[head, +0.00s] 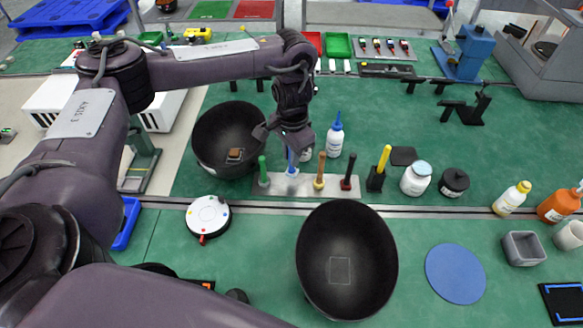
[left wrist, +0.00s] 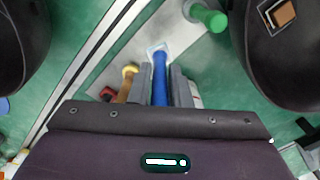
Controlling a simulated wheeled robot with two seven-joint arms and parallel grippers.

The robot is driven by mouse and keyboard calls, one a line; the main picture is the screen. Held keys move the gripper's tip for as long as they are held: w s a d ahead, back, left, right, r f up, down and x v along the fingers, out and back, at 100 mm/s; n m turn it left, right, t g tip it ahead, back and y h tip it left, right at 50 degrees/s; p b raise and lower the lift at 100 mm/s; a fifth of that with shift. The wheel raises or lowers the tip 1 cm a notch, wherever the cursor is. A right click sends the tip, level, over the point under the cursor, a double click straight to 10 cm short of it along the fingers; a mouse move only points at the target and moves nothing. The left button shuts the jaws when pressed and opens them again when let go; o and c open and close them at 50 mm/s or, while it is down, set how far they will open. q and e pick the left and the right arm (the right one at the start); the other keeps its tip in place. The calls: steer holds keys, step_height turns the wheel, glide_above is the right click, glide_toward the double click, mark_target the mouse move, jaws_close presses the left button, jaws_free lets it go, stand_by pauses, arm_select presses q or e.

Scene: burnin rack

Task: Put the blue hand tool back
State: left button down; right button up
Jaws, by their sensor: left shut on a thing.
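The blue hand tool (head: 291,161) stands upright at a pale holder strip (head: 334,186) in the head view, between green and orange-brown tools. My left gripper (head: 289,146) points down over it, shut on its handle. In the left wrist view, the blue handle (left wrist: 160,79) lies between the two grey fingers (left wrist: 161,88), its far end at a light square on the strip. I cannot tell whether it is fully seated. My right gripper is not in view.
One black bowl (head: 208,128) is left behind the strip; another (head: 376,262) is in front. A white-blue bottle (head: 335,139) stands close behind.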

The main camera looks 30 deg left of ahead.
mark_target(291, 168)
arm_select(q)
step_height(291, 168, down, 4)
steer(key=shift+s+f+b, duration=0.1)
steer(key=shift+b, duration=0.55)
steer(key=shift+f, duration=0.15)
steer(key=c, duration=1.3)
jaws_free()
steer(key=shift+f, duration=0.15)
steer(key=shift+c, duration=0.2)
step_height(291, 168, up, 12)
steer(key=p, duration=0.3)
steer(key=shift+r, duration=0.2)
steer(key=shift+d, duration=0.1)
